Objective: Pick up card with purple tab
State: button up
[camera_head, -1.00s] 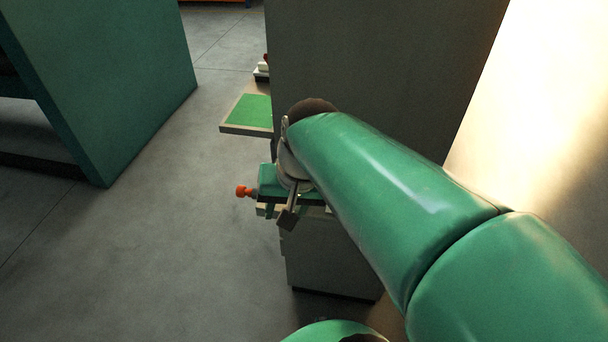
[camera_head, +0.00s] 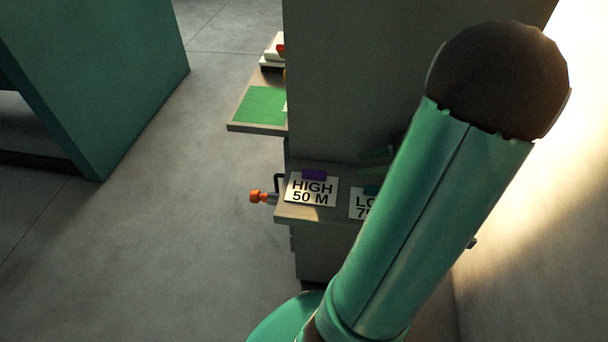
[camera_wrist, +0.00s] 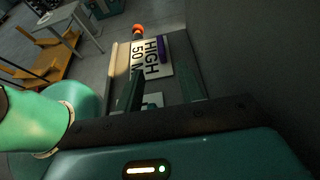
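The card with the purple tab (camera_head: 312,191) is white and reads "HIGH 50 M". It lies on a narrow grey ledge (camera_head: 290,215), with the purple tab along its far edge. The card also shows in the wrist view (camera_wrist: 150,58), turned sideways, its lower text partly covered by a finger. My gripper (camera_wrist: 160,88) is open in the wrist view, its two dark fingers apart with nothing held. The card lies beyond the fingertips. In the head view my arm hides most of the gripper.
A second white card (camera_head: 360,204) with a teal tab lies to the right, partly behind my arm. An orange knob (camera_head: 257,196) sticks out left of the ledge. A tall grey panel (camera_head: 350,80) rises behind. A green mat (camera_head: 262,105) lies on a farther shelf.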

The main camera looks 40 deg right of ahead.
aim_at(318, 172)
jog(key=x, duration=0.7)
jog(key=shift+a+f, duration=0.15)
jog(key=shift+a, duration=0.05)
jog(key=shift+x, duration=3.15)
grip_shut()
